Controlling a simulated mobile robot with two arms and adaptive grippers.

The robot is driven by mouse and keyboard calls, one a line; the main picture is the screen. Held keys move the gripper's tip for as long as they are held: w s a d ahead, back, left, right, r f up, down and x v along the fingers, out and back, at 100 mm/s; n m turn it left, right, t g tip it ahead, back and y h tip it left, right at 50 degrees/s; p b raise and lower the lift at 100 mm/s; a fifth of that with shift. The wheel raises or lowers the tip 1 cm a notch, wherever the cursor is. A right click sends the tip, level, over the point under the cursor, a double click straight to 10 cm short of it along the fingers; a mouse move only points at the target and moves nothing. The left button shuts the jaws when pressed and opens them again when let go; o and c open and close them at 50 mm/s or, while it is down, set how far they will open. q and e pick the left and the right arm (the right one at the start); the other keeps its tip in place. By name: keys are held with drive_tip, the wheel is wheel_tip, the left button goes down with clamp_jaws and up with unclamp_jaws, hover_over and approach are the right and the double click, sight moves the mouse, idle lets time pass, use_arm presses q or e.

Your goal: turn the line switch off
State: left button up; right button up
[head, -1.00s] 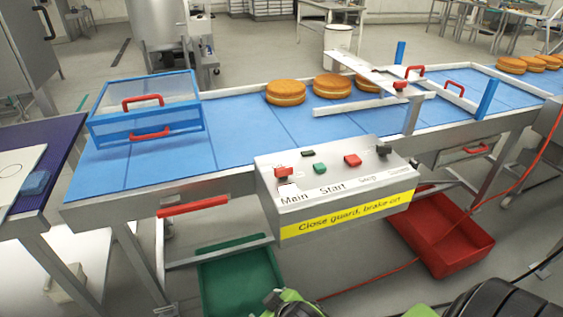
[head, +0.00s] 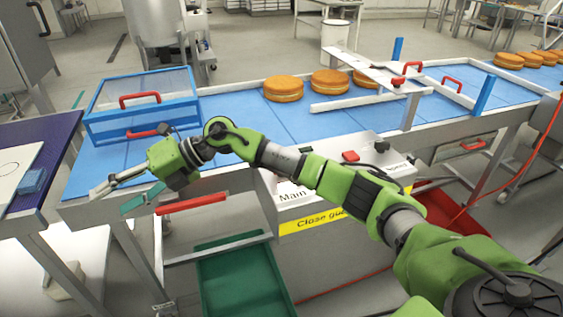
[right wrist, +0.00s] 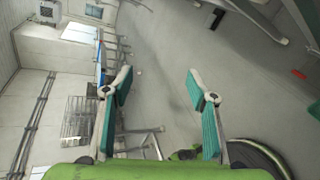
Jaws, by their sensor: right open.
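The grey control box (head: 287,207) is fixed to the near side of the conveyor. Its "Main" label (head: 292,196) shows, but the switch above that label is hidden behind my right arm. A red button (head: 350,156) and a dark knob (head: 381,146) show past the arm. My right gripper (head: 113,199) is left of the box, near the conveyor's front edge at the left. It is open and empty. My left gripper is not in view.
The blue conveyor (head: 235,120) carries several orange-topped cakes (head: 284,90) and a clear guard box (head: 140,105) with red handles. A red bar handle (head: 191,204) is on the front rail, close to my gripper. A green crate (head: 240,280) stands below.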

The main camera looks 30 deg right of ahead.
drive_tip(key=w+d+f+h, duration=0.1)
drive_tip(key=w+d+h, duration=0.15)
drive_tip(key=d, duration=0.45)
drive_tip(key=w+d+h, duration=0.1)
drive_tip(key=d+h, duration=0.2)
drive_tip(key=d, duration=0.4)
drive_tip(key=s+d+r+m+g+h, duration=0.15)
drive_tip(key=d+r+h, duration=0.25)
drive_tip(key=d, duration=0.9)
drive_tip(key=s+d+r+m+g+h, duration=0.1)
drive_tip(key=s+d+r+m+h, duration=0.25)
drive_tip(key=d, duration=0.95)
drive_tip(key=shift+n, duration=0.6)
drive_tip(key=f, duration=0.4)
drive_tip(key=f+p, duration=0.1)
drive_tip(key=f, duration=0.3)
drive_tip(key=f+p, duration=0.1)
drive_tip(key=f, duration=0.4)
drive_tip(key=shift+w+a+f, duration=0.1)
drive_tip(key=shift+w+a, duration=0.15)
drive_tip(key=shift+a, duration=0.05)
drive_tip(key=c, duration=1.1)
